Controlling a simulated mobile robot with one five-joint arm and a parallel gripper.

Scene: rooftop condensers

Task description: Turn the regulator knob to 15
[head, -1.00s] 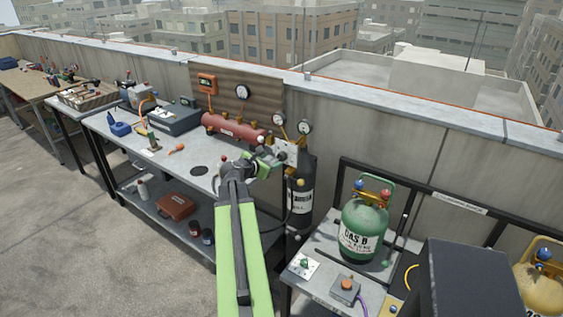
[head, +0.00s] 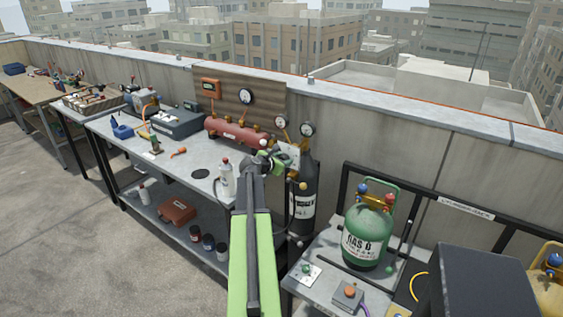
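The regulator has two round gauges, a left one (head: 281,121) and a right one (head: 307,129), above a pale plate (head: 290,152) by the top of a black gas cylinder (head: 303,200). My gripper (head: 273,158) is at the left side of the plate, in front of it. The regulator knob cannot be made out; my gripper and wrist cover that spot. I cannot tell whether the fingers touch anything or how far apart they are. The gauge readings are too small to read.
A red tank (head: 235,131) lies at the back of the workbench (head: 185,163). A white bottle (head: 226,180) stands just left of my arm. A green GAS B cylinder (head: 367,232) stands on the right-hand table. A concrete parapet runs behind.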

